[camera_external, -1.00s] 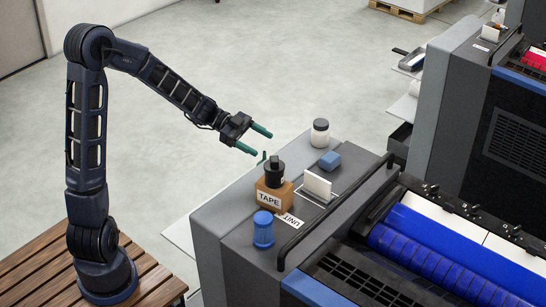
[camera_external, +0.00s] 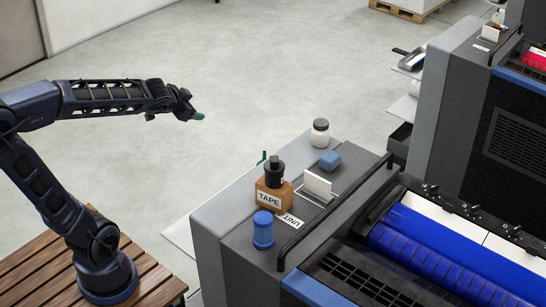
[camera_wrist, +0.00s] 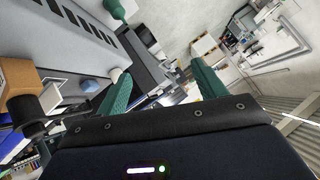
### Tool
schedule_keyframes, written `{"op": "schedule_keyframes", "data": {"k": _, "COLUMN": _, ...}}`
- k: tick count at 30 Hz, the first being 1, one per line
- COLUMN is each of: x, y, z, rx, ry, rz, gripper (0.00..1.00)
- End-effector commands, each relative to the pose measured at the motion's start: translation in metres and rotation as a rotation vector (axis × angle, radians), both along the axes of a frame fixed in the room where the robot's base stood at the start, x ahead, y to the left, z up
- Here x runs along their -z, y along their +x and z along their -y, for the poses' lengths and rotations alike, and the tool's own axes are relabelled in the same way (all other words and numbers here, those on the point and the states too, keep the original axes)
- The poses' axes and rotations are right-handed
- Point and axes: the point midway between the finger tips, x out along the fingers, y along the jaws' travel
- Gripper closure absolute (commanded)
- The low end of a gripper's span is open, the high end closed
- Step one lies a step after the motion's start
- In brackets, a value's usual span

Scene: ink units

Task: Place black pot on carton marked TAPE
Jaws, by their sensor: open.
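In the external view the black pot (camera_external: 274,174) sits on top of the brown carton (camera_external: 269,198) marked TAPE. It looks upright. My gripper (camera_external: 199,117) is in the air to the upper left of the pot, well apart from it. In the wrist view its two green fingers (camera_wrist: 160,88) stand apart with nothing held between them. A brown block (camera_wrist: 15,76), probably the carton, shows at the left edge there, with a dark shape beside it that I cannot identify for sure.
Near the carton on the grey unit top (camera_external: 231,208) stand a blue jar (camera_external: 263,231), a white card (camera_external: 317,186), a blue block (camera_external: 330,160) and a white jar with a dark lid (camera_external: 320,134). A black rail (camera_external: 335,213) runs along the right side.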

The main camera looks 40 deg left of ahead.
Motion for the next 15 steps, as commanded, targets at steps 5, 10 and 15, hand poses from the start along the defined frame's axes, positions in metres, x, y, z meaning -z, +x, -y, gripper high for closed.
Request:
{"op": "schedule_keyframes", "data": {"k": 5, "x": 0.007, "y": -0.078, "z": -0.004, "rx": -0.137, "ry": -0.116, "rz": -0.136, "gripper": 0.3}}
{"op": "schedule_keyframes", "data": {"k": 10, "x": 0.021, "y": -0.147, "z": 0.007, "rx": -0.192, "ry": -0.257, "rz": -0.288, "gripper": 0.3}}
{"op": "schedule_keyframes", "data": {"k": 15, "x": 0.031, "y": -0.192, "z": 0.021, "rx": -0.192, "ry": -0.361, "rz": -0.399, "gripper": 0.3}}
